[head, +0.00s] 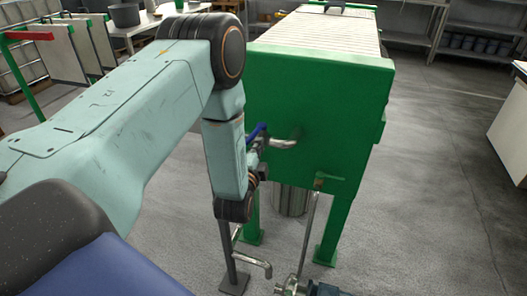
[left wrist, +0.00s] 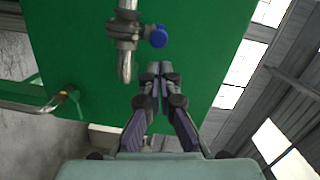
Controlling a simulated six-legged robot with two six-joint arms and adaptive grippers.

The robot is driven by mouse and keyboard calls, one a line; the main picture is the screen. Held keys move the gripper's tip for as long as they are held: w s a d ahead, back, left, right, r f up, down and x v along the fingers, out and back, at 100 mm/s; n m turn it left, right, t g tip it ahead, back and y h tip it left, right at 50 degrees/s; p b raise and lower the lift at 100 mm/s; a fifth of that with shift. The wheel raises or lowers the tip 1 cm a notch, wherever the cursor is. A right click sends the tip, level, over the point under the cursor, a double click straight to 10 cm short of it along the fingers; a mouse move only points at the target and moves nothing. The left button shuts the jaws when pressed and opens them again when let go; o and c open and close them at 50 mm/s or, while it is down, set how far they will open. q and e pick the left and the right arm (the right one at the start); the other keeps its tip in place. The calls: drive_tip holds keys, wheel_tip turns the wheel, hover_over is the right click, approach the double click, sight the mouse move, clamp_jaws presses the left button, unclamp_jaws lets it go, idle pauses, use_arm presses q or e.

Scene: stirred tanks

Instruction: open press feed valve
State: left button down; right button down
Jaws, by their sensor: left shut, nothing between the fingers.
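The green press (head: 318,110) stands ahead of me, and its green end plate (left wrist: 215,50) fills much of the left wrist view. A metal pipe with a valve body (left wrist: 122,35) and a round blue handle end (left wrist: 158,37) is in front of that plate. In the head view the blue handle (head: 256,132) and the bent pipe (head: 285,143) show just right of my arm, partly hidden by it. My left gripper (left wrist: 160,68) is shut and empty, its tips just below the blue handle in the picture and apparently apart from it. My right gripper is not in view.
A thin vertical pipe (head: 308,235) rises to a fitting on the press's lower right. Another pipe with a bent spout (head: 252,260) stands near the floor. A metal bucket (head: 290,200) is under the press. The floor to the right is clear.

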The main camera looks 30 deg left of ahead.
use_arm(q)
drive_tip(key=shift+a+f, duration=0.15)
drive_tip(key=shift+a, duration=0.55)
drive_tip(key=shift+s, duration=0.1)
drive_tip(key=shift+a, duration=0.1)
